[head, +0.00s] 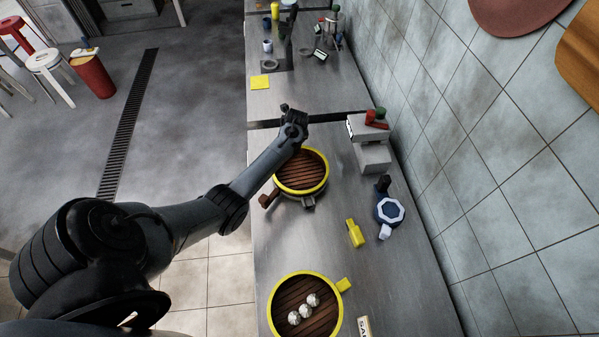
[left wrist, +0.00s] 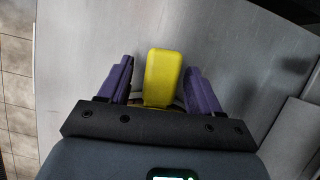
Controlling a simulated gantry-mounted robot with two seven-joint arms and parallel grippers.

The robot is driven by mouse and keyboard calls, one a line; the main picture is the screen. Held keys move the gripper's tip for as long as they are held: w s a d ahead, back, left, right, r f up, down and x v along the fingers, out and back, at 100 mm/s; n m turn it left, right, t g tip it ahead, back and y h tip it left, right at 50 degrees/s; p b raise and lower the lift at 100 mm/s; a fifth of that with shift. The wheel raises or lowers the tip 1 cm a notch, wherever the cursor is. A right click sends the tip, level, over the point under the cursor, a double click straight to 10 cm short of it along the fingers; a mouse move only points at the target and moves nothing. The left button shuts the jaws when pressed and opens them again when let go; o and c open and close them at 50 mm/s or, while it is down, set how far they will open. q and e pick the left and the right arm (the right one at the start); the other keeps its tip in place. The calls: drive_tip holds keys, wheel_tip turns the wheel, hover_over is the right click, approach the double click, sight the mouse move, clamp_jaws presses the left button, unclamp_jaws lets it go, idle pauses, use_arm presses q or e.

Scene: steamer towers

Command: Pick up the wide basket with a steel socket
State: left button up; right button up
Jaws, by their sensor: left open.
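A round basket (head: 302,170) with a yellow rim and brown slats sits on the steel counter in the head view. A grey, steel-looking socket (head: 308,203) and a brown one (head: 268,199) stick out from its near side. My left arm reaches over its far side, with the left gripper's wrist (head: 294,128) there and its fingertips hidden. In the left wrist view my left gripper (left wrist: 159,68) is open. Its purple fingers stand on both sides of a yellow handle (left wrist: 163,76), with gaps visible. My right gripper is not in view.
A second yellow-rimmed basket (head: 275,312) holding three white balls stands at the front, with a yellow tab (head: 344,285). A loose yellow piece (head: 356,233), a blue-and-white item (head: 389,210) and a grey machine (head: 372,150) stand toward the tiled wall.

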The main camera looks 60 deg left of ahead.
use_arm(q)
drive_tip(key=shift+c, duration=0.2)
clamp_jaws()
drive_tip(key=shift+r, duration=0.15)
wheel_tip(320, 180, up, 18)
drive_tip(key=shift+p, duration=0.4)
idle(0.3)
drive_tip(key=c, duration=0.7)
unclamp_jaws()
clamp_jaws()
